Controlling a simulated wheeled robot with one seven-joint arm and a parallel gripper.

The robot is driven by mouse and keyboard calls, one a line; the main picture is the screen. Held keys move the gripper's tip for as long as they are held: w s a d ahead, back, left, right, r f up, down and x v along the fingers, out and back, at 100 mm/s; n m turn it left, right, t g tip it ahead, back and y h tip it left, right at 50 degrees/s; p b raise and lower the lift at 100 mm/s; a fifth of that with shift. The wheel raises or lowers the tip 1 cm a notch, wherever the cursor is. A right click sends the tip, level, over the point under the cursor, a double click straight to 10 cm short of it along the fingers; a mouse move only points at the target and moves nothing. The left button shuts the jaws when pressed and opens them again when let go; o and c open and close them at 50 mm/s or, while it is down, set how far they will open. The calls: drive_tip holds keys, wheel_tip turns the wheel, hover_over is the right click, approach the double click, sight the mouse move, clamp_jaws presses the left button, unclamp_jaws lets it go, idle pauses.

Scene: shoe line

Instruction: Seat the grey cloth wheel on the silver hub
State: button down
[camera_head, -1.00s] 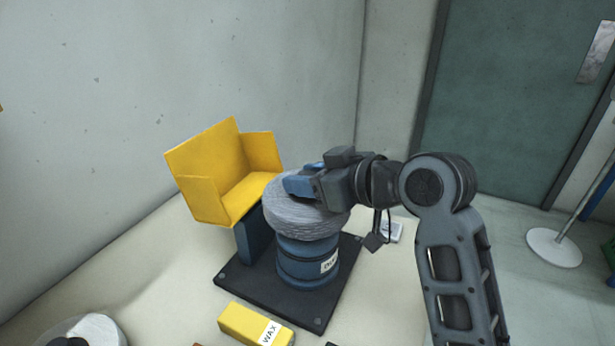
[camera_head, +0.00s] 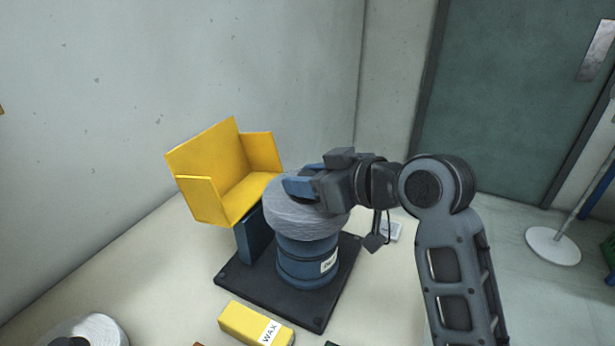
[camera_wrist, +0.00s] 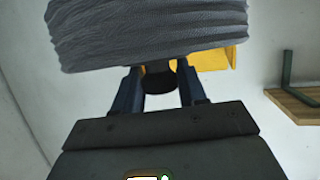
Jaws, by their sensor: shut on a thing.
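The grey cloth wheel (camera_head: 300,219) lies flat over the top of the blue motor body (camera_head: 308,262). My gripper (camera_head: 300,187) reaches in from the right at the wheel's top, with its blue fingers over the wheel's upper face. It is shut on the wheel or on a part at its middle; the fingers hide the exact contact. In the wrist view the wheel's layered side (camera_wrist: 150,35) fills the top, beyond the two blue fingers (camera_wrist: 158,90). A dark round part shows between the fingers. The silver hub is hidden in both views.
A yellow guard (camera_head: 222,180) stands on a blue post just left of the wheel. The motor sits on a dark base plate (camera_head: 262,295). A yellow wax box (camera_head: 255,325) lies in front. A white roll (camera_head: 95,330) is at the lower left. A wall rises behind.

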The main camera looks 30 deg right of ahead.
drive_tip(key=shift+f+b, duration=0.35)
drive_tip(key=shift+f, duration=0.2)
idle(0.5)
drive_tip(key=c, duration=0.9)
unclamp_jaws()
drive_tip(key=p+v, duration=0.4)
drive_tip(key=v, duration=0.7)
